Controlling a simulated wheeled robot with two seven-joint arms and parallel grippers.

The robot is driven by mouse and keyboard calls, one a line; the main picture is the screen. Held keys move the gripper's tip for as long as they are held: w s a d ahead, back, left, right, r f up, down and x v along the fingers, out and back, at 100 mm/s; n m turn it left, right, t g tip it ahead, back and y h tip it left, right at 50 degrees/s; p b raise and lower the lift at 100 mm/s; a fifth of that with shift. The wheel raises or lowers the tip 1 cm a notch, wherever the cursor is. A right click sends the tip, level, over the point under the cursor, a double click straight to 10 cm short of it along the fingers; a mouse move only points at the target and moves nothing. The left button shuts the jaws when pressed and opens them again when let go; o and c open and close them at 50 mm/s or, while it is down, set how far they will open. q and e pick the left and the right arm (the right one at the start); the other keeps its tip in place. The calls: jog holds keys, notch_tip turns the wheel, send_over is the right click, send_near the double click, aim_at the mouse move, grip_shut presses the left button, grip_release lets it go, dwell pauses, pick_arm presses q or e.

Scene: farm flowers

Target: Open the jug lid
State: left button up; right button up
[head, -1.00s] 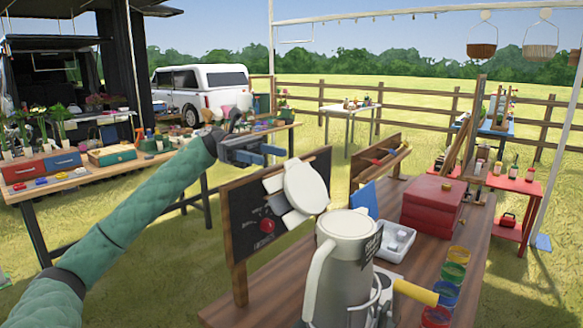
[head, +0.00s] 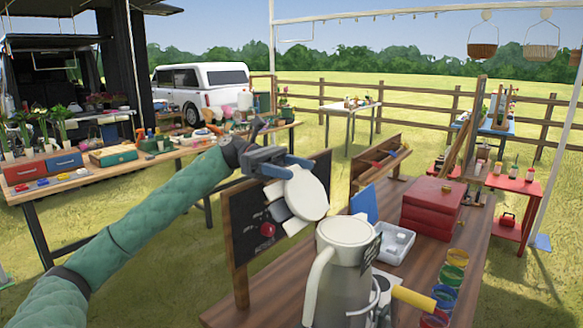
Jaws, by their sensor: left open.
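The jug (head: 338,282) stands upright at the front of the wooden table, grey with a pale handle on its left. Its pale round top (head: 346,229) looks closed. My left gripper (head: 298,168) is open, with blue fingers, up and left of the jug. In the picture it meets the upper edge of a pale round disc (head: 306,194) in front of the chalkboard; I cannot tell whether they touch, or whether the disc belongs to the jug. My right gripper is not in view.
A chalkboard (head: 240,233) stands behind the disc. A white tray (head: 397,256), red boxes (head: 420,217) and several coloured rings (head: 452,275) lie right of the jug. A yellow handle (head: 415,298) sticks out beside it. Another table (head: 110,172) stands at the left.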

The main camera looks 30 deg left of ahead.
aim_at(301, 182)
pick_arm(q)
grip_shut()
jog(key=shift+s+d+r+y, duration=0.1)
jog(key=shift+d+r+y, duration=0.4)
jog(key=shift+d+y, duration=0.3)
jog(key=shift+d+r, duration=0.15)
jog(key=shift+d+y, duration=0.2)
jog(key=shift+y, duration=0.2)
jog(key=shift+d, duration=0.2)
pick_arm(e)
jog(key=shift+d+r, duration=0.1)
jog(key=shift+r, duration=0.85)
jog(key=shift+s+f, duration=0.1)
